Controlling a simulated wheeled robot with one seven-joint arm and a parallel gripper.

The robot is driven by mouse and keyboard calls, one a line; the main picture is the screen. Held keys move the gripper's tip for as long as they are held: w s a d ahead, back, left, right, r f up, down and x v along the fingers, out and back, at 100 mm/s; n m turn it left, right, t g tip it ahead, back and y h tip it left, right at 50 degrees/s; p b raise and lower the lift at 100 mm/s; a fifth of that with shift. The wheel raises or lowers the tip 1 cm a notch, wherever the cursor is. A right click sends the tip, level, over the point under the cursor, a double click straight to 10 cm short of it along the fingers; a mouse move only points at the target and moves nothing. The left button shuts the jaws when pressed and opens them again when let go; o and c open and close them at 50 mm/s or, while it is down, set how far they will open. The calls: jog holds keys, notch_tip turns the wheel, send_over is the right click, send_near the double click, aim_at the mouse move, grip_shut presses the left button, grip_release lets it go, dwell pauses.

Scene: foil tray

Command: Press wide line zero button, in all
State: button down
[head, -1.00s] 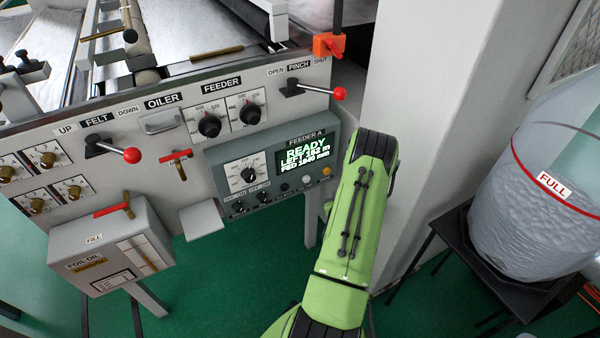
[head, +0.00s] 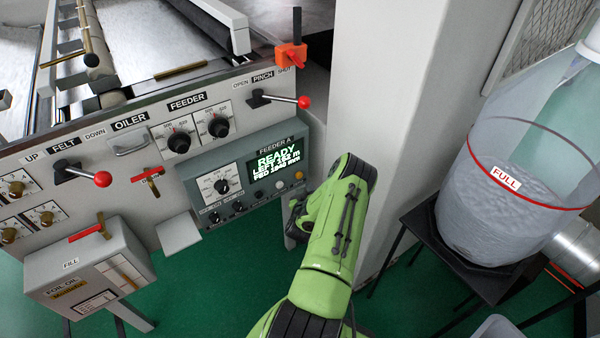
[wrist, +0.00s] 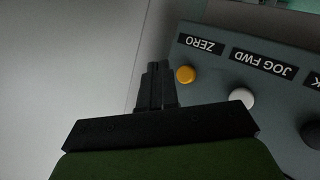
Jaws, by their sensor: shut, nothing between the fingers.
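The zero button (wrist: 186,74) is a round orange-yellow cap under a black ZERO label (wrist: 201,44) in the wrist view, upside down there. It also shows in the head view (head: 298,175) at the right end of the Feeder A panel (head: 247,180). The panel's screen (head: 277,164) reads READY, with LEFT and FED lines below. My gripper (wrist: 154,66) is shut and empty, its tips just left of the button in the wrist view, apart from it in the picture. In the head view the green arm hides most of the gripper.
A white button (wrist: 240,97) labelled JOG FWD sits beside the zero button, with a dark button (wrist: 311,134) beyond. A red-knobbed pinch lever (head: 303,102) stands above the panel. A pale pillar (head: 375,90) rises behind my arm. A clear FULL bin (head: 505,225) stands at the right.

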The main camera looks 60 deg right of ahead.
aim_at(299, 175)
jog(key=shift+w+d+p, duration=0.3)
jog(key=shift+w, duration=0.25)
jog(key=shift+w+d+p, duration=0.25)
jog(key=shift+w, duration=0.3)
dwell(1.1)
jog(key=shift+w+d+p, duration=0.15)
jog(key=shift+w+p, duration=0.2)
jog(key=shift+w, duration=0.05)
jog(key=shift+w+d, duration=0.2)
jog(key=shift+w, duration=0.15)
dwell(0.5)
jog(key=shift+s+a+p, duration=0.4)
jog(key=shift+s, duration=0.35)
